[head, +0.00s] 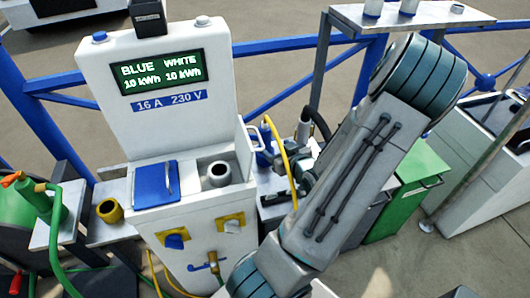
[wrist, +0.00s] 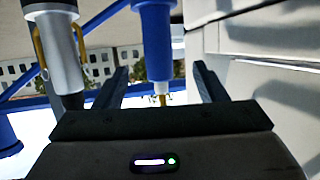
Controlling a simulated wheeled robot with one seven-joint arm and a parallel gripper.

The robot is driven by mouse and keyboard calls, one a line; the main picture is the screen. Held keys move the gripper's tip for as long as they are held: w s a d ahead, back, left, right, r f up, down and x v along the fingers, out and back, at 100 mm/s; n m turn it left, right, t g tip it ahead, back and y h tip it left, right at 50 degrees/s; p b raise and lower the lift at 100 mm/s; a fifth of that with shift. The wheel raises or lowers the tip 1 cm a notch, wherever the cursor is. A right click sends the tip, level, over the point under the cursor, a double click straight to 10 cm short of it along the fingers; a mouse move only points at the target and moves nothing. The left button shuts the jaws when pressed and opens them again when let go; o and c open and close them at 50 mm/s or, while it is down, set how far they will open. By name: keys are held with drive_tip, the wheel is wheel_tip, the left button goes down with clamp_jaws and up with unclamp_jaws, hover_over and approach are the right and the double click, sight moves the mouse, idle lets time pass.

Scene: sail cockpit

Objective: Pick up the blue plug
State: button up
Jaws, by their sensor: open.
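The blue plug (wrist: 154,42) hangs down in the wrist view, between the lines of my gripper's two fingers (wrist: 162,70), with a thin brass-coloured tip at its lower end. I see a gap on both sides of it, and I cannot tell how deep it sits between the fingers. My gripper is open and holds nothing. In the head view the blue plug (head: 265,156) is a small blue shape just right of the pedestal, partly hidden, close to my dark gripper (head: 282,182). My arm covers part of that area.
A grey-white plug (wrist: 56,48) with a yellow loop stands left of the blue one. The white pedestal (head: 160,60) has a blue lid (head: 156,182) and an open round socket (head: 219,173). A yellow cable (head: 283,150) runs near my gripper. Blue railings and a green box (head: 422,165) lie beyond.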

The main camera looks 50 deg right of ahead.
sight(266, 142)
drive_tip(key=shift+w+f+b, duration=0.2)
drive_tip(key=shift+f+b, duration=0.2)
drive_tip(key=shift+b, duration=0.5)
drive_tip(key=x, duration=0.2)
drive_tip(key=b+x, duration=0.1)
drive_tip(key=x, duration=0.2)
drive_tip(key=shift+w+r, duration=0.1)
drive_tip(key=shift+w, duration=0.3)
drive_tip(key=shift+d+r+x, duration=0.15)
drive_tip(key=shift+d+x, duration=0.05)
drive_tip(key=shift+x, duration=1.1)
drive_tip(key=shift+d+r+x, duration=0.1)
drive_tip(key=shift+d+x, duration=0.1)
drive_tip(key=shift+x, duration=1.15)
drive_tip(key=shift+s, duration=0.1)
drive_tip(key=c, duration=1.3)
